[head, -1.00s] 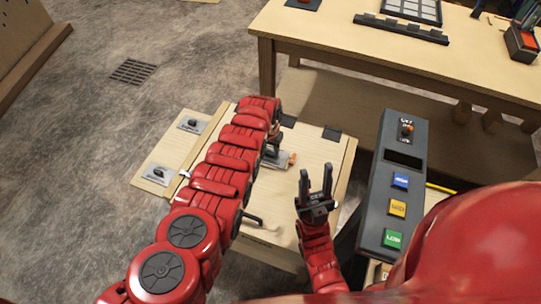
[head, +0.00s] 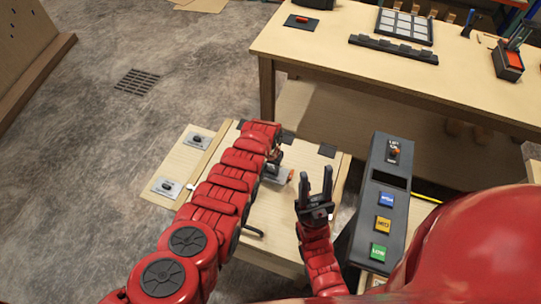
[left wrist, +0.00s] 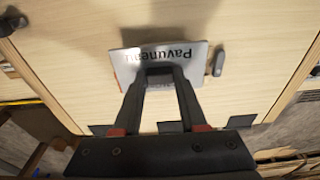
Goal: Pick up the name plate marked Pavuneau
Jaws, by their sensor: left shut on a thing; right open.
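The metal name plate (left wrist: 197,58) reads "Pavuneau", upside down in the left wrist view. Its middle is covered by my left gripper (left wrist: 160,73), whose fingertips are closed together on it. An orange-red bit shows at its left edge. In the head view only the grey end of the plate (head: 279,177) shows beside my left gripper (head: 276,155); the arm hides the rest. Whether the plate touches the wooden board (head: 265,210) I cannot tell. My right gripper (head: 316,182) is open and empty, fingers up, right of the plate.
Two other small plates with dark knobs, one upper (head: 197,140) and one lower (head: 167,187), lie on the board's left part. A grey console (head: 383,205) with blue, yellow and green buttons stands at right. A wooden table (head: 350,55) stands behind.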

